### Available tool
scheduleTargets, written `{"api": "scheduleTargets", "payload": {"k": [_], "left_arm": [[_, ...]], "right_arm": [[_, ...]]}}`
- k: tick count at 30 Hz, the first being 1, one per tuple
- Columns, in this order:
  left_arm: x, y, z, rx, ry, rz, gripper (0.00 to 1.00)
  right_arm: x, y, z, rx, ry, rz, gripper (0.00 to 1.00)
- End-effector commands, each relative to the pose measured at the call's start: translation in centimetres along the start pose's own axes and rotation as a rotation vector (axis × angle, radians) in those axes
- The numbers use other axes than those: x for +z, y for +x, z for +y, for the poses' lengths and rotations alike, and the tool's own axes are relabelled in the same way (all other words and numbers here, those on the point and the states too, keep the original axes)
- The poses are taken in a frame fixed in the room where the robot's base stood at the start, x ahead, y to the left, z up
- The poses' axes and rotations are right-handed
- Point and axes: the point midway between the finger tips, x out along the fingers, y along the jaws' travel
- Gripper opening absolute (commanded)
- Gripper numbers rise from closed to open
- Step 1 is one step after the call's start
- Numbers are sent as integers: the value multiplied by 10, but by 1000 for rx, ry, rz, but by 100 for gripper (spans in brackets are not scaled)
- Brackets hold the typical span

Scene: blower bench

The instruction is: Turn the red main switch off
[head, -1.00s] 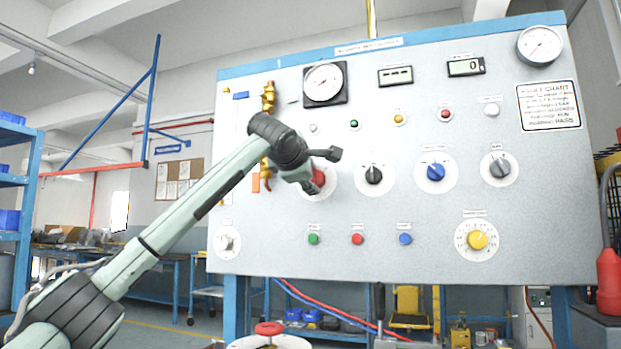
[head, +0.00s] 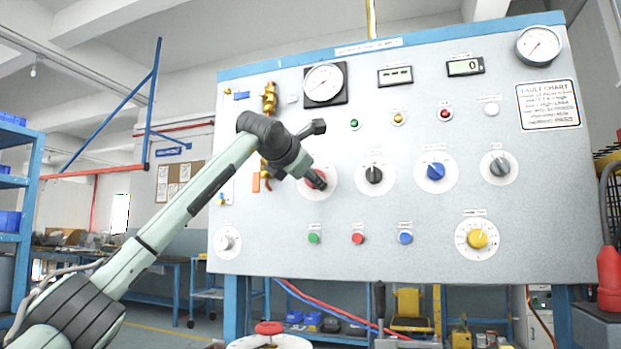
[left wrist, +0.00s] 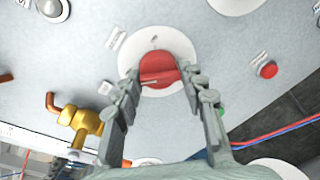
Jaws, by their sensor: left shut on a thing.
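The red main switch (left wrist: 158,68) is a round red knob on a white disc (left wrist: 182,42), set in the grey panel (head: 270,215). In the left wrist view, its raised grip bar lies roughly across the picture between the two fingers. My left gripper (left wrist: 160,76) is shut on the switch, with one finger on each side. In the head view, my left gripper (head: 317,180) is in front of the switch and hides most of it. The switch's position marks are too small to read. My right gripper is not in view.
A brass valve fitting (head: 269,98) is left of the switch. A black knob (head: 374,175), a blue knob (head: 436,171) and a grey knob (head: 499,168) are to its right. Green (head: 314,239), red (head: 358,238) and blue (head: 405,238) push buttons are below.

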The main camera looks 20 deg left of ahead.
Motion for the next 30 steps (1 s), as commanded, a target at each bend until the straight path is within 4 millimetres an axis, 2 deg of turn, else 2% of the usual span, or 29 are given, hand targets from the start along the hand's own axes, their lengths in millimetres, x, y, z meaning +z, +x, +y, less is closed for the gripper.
{"api": "scheduleTargets", "payload": {"k": [15, 16, 20, 30], "left_arm": [[1, -1, 4, 4, -24, -7, 11], [2, -1, 4, 4, -24, -7, 41], [1, -1, 4, 4, -23, -6, 57], [0, -2, 2, 0, -21, -4, 60]], "right_arm": [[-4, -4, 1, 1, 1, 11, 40], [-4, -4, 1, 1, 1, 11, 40], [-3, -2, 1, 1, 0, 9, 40], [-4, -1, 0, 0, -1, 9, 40]]}}
